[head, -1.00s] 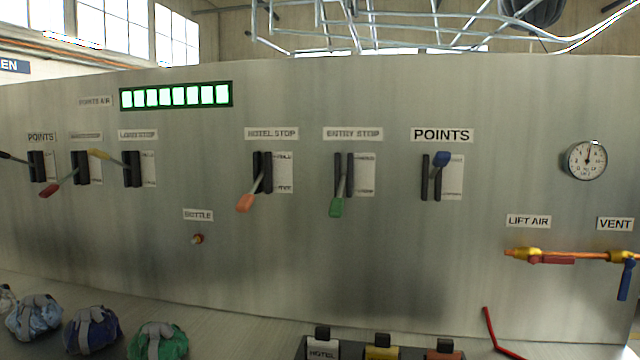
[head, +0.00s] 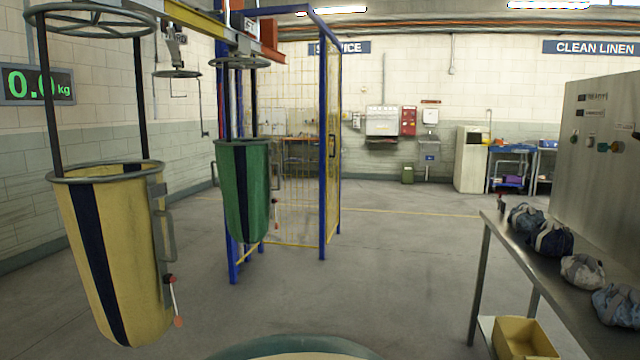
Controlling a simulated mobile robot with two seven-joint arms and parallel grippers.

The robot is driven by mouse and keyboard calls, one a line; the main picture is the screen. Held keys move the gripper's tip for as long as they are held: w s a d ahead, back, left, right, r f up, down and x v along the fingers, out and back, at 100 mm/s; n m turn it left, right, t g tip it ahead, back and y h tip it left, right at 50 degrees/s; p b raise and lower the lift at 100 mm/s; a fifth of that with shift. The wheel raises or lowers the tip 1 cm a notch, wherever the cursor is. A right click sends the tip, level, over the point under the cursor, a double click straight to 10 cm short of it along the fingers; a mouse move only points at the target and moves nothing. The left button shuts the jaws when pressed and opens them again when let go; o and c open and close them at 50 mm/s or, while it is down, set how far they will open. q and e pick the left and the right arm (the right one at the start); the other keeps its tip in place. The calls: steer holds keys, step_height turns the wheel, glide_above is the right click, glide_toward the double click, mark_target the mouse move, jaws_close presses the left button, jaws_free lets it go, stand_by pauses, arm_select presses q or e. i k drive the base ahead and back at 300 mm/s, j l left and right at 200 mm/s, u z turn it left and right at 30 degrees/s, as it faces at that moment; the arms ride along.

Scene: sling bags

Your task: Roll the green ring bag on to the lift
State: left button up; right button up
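The green ring bag (head: 260,190) with a dark stripe hangs upright from a ring and trolley under the overhead rail (head: 195,17), left of centre. It hangs beside a blue-post frame (head: 323,150) with yellow mesh sides, which looks like the lift; I cannot tell whether the bag is inside or in front of it. A red-tipped lever or cord hangs at its right side. Neither of my grippers is in view.
A yellow ring bag (head: 145,260) with a navy stripe hangs nearer, at left. An empty ring (head: 177,73) hangs behind. A steel bench (head: 500,232) with several small bundles and a panel (head: 602,150) stand at right. The middle floor (head: 400,270) is clear.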

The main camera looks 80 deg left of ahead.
mark_target(244, 165)
steer(key=u, duration=2.95)
steer(key=i+l+z, duration=0.1)
steer(key=i+z, duration=0.15)
steer(key=i, duration=0.4)
steer(key=i+z, duration=0.15)
steer(key=i, duration=3.15)
